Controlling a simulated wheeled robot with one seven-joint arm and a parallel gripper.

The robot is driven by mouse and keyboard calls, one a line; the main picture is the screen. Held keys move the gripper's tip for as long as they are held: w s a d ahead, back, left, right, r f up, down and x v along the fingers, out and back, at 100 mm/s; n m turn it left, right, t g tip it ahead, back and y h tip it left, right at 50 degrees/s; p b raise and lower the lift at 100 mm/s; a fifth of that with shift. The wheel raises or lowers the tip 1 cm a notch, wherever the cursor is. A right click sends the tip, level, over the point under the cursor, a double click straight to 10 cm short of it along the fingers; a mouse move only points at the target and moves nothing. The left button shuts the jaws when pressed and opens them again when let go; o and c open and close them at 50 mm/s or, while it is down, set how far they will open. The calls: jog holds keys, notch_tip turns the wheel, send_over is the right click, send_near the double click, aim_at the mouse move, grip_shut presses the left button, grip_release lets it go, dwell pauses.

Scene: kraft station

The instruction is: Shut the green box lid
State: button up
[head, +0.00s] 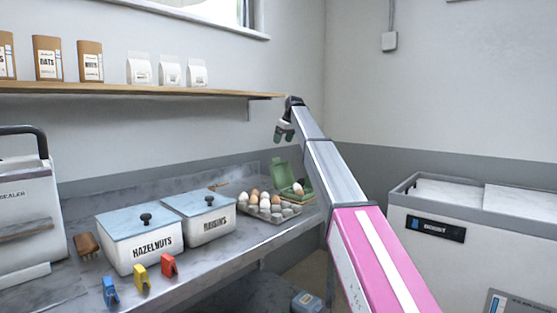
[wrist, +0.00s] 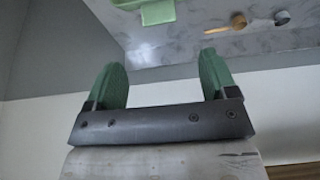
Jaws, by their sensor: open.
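The green box (head: 305,192) sits at the right end of the counter. Its lid (head: 281,173) is raised, standing open at the box's left and back side. A pale egg shows inside it. Part of the green box (wrist: 158,12) also shows at the top edge of the wrist view, cut off by the frame. My gripper (head: 284,132) hangs above the box, clear of the lid, with green fingers. In the wrist view its two fingers (wrist: 162,72) are wide apart with nothing between them. My arm hides part of the area right of the box.
A grey egg tray (head: 263,213) with several eggs stands left of the box. White bins labelled hazelnuts (head: 142,251) and raisins (head: 207,227) stand further left. A shelf (head: 150,91) runs above the counter. A white chest (head: 480,240) stands at right.

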aim_at(277, 159)
jog(key=x, duration=1)
jog(key=shift+a+f, duration=0.1)
jog(key=shift+f, duration=0.05)
jog(key=c, duration=1.3)
